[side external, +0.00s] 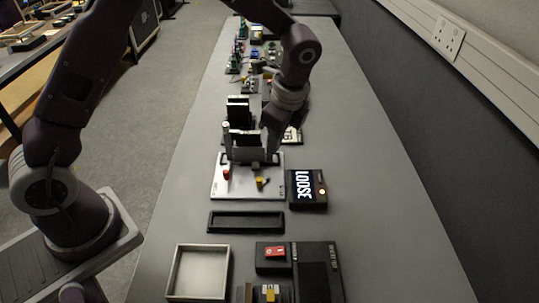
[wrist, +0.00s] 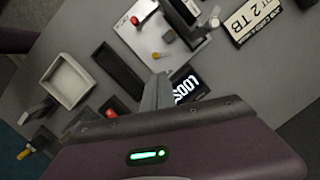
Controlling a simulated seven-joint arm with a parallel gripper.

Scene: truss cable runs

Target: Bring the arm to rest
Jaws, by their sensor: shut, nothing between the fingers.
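My gripper (side external: 268,152) is shut and empty, pointing down beside the right side of a fixture in the side external view. In the wrist view its grey fingers (wrist: 158,84) are together. The fixture has a pale base plate (side external: 225,187) with dark upright blocks (side external: 240,112), a small red part (side external: 227,174) and a small yellow part (side external: 261,182). The plate also shows in the wrist view (wrist: 143,42). A black display box (side external: 307,189) reads "LOOSE" to the right of the plate. I cannot tell whether the fingertips touch the fixture.
A black shallow tray (side external: 246,222) lies in front of the plate. A pale open tray (side external: 174,292) and a black box with a red switch (side external: 275,252) stand nearer. A lettered card (wrist: 256,18) lies beyond the display. Several small items stand at the bench's far end. The bench's right side is clear.

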